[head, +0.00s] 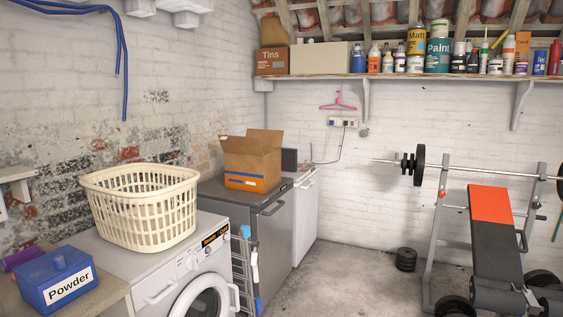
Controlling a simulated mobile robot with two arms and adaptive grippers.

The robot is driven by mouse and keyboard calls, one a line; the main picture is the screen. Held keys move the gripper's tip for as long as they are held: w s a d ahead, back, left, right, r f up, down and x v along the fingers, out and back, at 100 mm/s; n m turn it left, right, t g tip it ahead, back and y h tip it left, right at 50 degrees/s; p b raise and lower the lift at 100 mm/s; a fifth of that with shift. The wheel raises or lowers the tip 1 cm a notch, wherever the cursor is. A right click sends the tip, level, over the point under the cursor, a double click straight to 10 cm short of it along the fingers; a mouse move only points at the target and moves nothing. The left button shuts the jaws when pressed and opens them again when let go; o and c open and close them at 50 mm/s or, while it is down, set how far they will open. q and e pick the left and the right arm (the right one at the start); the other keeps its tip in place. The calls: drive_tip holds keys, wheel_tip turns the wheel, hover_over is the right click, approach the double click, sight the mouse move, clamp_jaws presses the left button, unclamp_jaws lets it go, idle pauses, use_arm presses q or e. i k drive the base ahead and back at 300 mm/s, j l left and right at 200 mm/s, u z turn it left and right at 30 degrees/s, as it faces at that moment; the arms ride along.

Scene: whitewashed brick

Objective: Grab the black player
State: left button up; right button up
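A dark, box-like object (289,159) stands at the back, against the wall behind the cardboard box. It may be the black player, but it is small and I cannot tell for sure. The cardboard box (251,165) with open flaps sits on the grey appliance (265,212) and stands to the left of the dark object. The dark object's lower part is not clear. Neither of my grippers is in view.
A cream laundry basket (145,212) sits on the washing machine (180,270). A blue powder box (57,281) is at the lower left. A weight bench (492,235) stands at the right. The concrete floor (350,275) between is clear.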

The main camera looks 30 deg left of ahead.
sight(290, 156)
drive_tip(key=i+j+u, duration=0.1)
drive_tip(key=i+u, duration=0.35)
drive_tip(key=i, duration=3.45)
